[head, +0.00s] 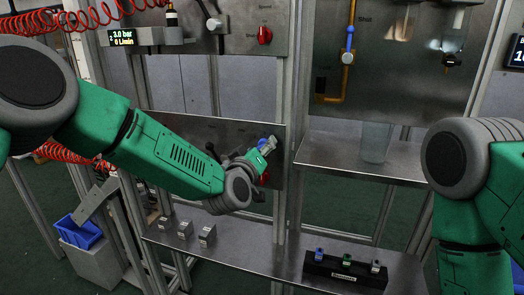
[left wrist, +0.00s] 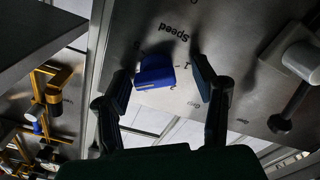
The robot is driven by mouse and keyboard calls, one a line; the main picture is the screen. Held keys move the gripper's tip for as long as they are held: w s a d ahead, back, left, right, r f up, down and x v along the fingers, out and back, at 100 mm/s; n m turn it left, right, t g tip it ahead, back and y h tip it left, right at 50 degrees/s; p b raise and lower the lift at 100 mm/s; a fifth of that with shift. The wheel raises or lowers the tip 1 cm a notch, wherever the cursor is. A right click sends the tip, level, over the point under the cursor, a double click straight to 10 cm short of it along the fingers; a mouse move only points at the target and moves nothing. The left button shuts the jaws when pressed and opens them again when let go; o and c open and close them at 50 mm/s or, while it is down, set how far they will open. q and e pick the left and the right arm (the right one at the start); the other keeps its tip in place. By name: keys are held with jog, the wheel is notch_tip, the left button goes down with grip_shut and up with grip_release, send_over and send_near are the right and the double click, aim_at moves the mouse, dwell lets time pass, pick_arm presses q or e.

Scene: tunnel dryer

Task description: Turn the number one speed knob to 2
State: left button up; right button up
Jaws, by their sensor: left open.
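A blue knob (left wrist: 155,72) sits on a grey metal panel, under the printed word "Speed", with scale marks such as 1 and 2 around it. In the left wrist view my left gripper (left wrist: 163,82) is open, with one finger on each side of the knob; the left finger is close to it and the right finger shows a gap. In the head view the left gripper (head: 265,150) is at the right part of the lower panel and partly covers the blue knob (head: 262,143). The knob's exact setting is hard to read. My right gripper is out of view.
A red knob (head: 264,177) lies just below the gripper. A black-stemmed lever (left wrist: 280,122) is on the panel at right. An upper panel carries another red knob (head: 265,35). A shelf below holds grey blocks (head: 207,235) and a black holder (head: 345,272).

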pick_arm(q)
jog(key=shift+d, duration=0.45)
jog(key=c, duration=1.2)
jog(key=shift+o, duration=0.2)
jog(key=shift+a, duration=0.2)
